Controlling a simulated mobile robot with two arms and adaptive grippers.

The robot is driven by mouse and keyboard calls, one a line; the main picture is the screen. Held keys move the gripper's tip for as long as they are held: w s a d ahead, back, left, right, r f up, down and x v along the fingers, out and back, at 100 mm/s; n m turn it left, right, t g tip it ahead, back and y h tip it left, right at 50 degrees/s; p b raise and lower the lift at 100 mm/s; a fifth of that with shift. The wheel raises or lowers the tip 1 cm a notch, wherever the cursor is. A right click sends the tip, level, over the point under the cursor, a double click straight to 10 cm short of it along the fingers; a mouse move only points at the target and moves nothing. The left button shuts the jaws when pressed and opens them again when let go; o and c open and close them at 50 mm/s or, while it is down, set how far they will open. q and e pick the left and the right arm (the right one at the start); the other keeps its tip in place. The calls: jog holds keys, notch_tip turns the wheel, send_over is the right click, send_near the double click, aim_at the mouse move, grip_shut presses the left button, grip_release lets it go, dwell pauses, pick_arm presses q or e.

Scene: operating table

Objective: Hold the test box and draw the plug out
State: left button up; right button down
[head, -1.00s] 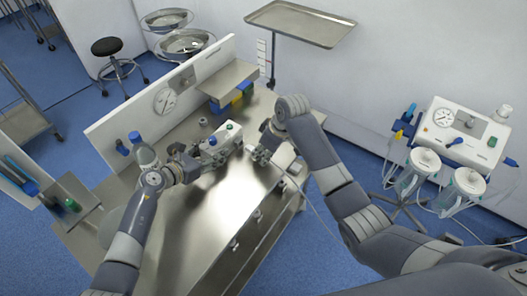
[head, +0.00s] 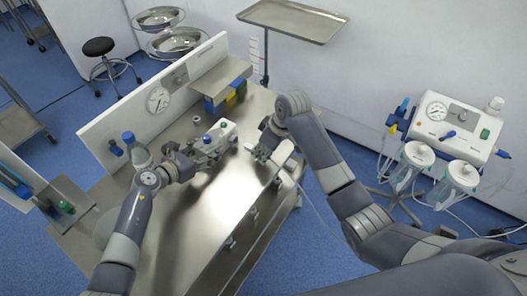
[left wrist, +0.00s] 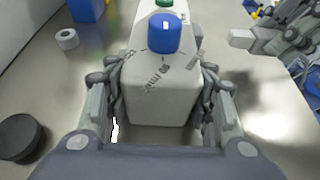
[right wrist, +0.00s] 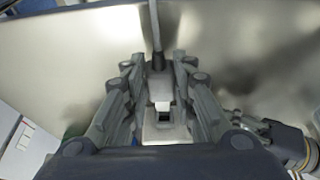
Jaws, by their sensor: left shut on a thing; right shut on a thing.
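The white test box (head: 226,133) has a blue knob and a green knob on top, and both show in the left wrist view (left wrist: 165,80). My left gripper (left wrist: 162,110) is shut on the box, with a finger on each side. My right gripper (head: 263,150) is shut on the pale plug (right wrist: 165,125), which lies between its fingers with its cable running away. In the left wrist view the plug (left wrist: 243,39) is at the upper right, apart from the box with a visible gap.
The steel table (head: 195,215) has clear space in front. Blue and yellow bins (head: 228,101) stand under a shelf at the back. A small ring (left wrist: 67,39) and a dark round thing (left wrist: 22,137) are left of the box. A bottle (head: 132,145) stands near the left arm.

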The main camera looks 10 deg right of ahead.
jog(key=shift+v, duration=3.55)
jog(key=shift+w+a+r, duration=0.1)
jog(key=shift+w+a, duration=0.05)
jog(key=shift+w, duration=0.05)
pick_arm(q)
jog(key=o, duration=1.4)
jog(key=v, duration=0.6)
jog(key=shift+s+a, duration=0.1)
jog(key=shift+a, duration=0.05)
jog(key=shift+s+a+r, duration=0.25)
jog(key=shift+s+a, duration=0.1)
jog(key=shift+s, duration=0.05)
